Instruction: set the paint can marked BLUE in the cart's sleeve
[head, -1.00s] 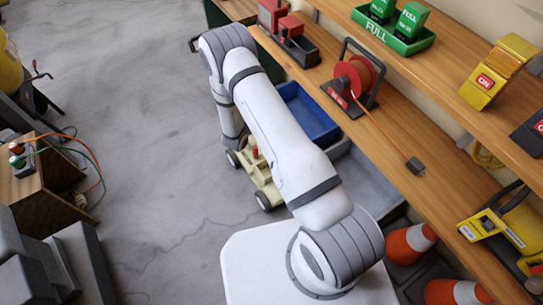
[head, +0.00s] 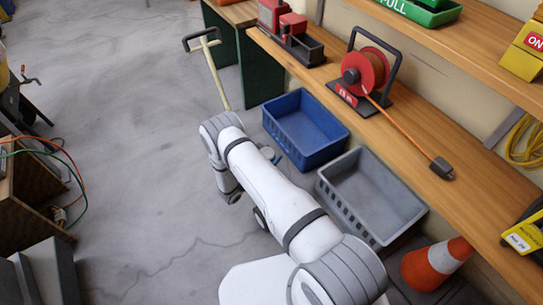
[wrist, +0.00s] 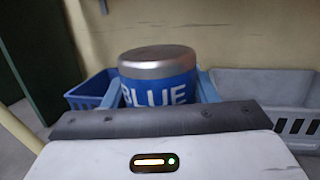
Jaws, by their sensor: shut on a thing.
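The paint can marked BLUE (wrist: 158,80), with a silver lid and blue label, stands upright between the light-blue fingers of my gripper (wrist: 158,88) in the wrist view. My gripper is shut on it. In the head view, a small grey and blue bit shows past my arm, too small to make out clearly. The cart (head: 212,75) shows its cream handle post with a dark grip, and wheels beside my arm. Its body and sleeve are hidden behind my arm. A cream bar, likely the cart's post (wrist: 20,128), crosses the wrist view's lower left.
A blue crate (head: 305,130) and a grey crate (head: 370,195) stand on the floor along the bench (head: 440,150). A red cable reel (head: 365,72) sits on the bench. A traffic cone (head: 437,262) stands at lower right.

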